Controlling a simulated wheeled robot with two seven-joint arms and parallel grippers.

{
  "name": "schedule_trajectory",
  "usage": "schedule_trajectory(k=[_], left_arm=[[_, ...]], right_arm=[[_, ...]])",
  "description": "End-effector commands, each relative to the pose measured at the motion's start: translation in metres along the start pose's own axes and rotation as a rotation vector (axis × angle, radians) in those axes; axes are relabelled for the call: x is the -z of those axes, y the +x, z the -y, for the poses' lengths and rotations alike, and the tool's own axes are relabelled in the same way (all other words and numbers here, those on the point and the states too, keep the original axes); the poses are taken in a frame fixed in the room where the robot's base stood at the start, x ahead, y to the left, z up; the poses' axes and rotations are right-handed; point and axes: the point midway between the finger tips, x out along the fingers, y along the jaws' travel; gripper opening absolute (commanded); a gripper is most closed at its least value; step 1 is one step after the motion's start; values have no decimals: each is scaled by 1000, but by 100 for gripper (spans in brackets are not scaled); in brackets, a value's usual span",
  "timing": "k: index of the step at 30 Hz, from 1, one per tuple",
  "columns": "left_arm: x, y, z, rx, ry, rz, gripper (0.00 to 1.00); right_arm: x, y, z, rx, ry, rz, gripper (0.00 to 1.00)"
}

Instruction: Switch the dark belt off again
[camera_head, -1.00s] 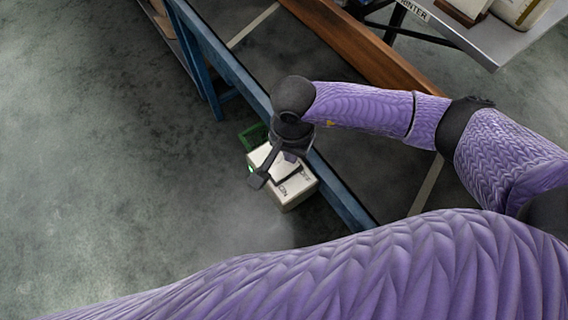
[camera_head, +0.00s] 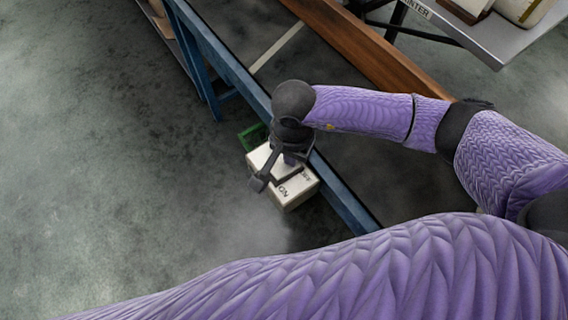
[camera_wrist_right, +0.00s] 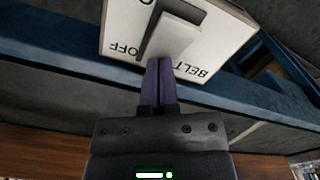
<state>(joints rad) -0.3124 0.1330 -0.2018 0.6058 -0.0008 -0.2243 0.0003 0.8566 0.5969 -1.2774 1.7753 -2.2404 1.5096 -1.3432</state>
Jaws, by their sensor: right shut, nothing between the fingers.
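The switch box (camera_head: 296,193) is a pale box on the near side of the dark belt's blue rail. In the right wrist view its white face (camera_wrist_right: 215,42) carries the words BELT and OFF upside down, with a raised pale rocker (camera_wrist_right: 173,38) on it. My right gripper (camera_head: 289,159) is over the box. In the wrist view its purple fingers (camera_wrist_right: 159,64) are together and empty, their tips at the rocker's edge; I cannot tell whether they press it. The dark belt (camera_head: 240,38) has a pale cross stripe. My left gripper is out of view.
The blue rail (camera_head: 232,70) runs diagonally beside the box. A green part (camera_head: 253,137) sits at the box's back. A brown beam-like strip (camera_head: 345,35) lies beyond the dark belt, and a grey table (camera_head: 470,35) stands top right. The floor at left is clear.

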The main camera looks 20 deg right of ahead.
Motion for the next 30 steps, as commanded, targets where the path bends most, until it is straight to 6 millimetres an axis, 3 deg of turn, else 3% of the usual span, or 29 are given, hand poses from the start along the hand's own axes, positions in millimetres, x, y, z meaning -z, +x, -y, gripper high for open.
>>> schedule_trajectory(k=[7,21,30], left_arm=[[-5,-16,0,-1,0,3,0],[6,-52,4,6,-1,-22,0],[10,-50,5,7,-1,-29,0]], right_arm=[[0,-21,0,1,0,-3,0],[0,-72,0,2,0,-1,0],[0,-70,0,0,0,0,0]])
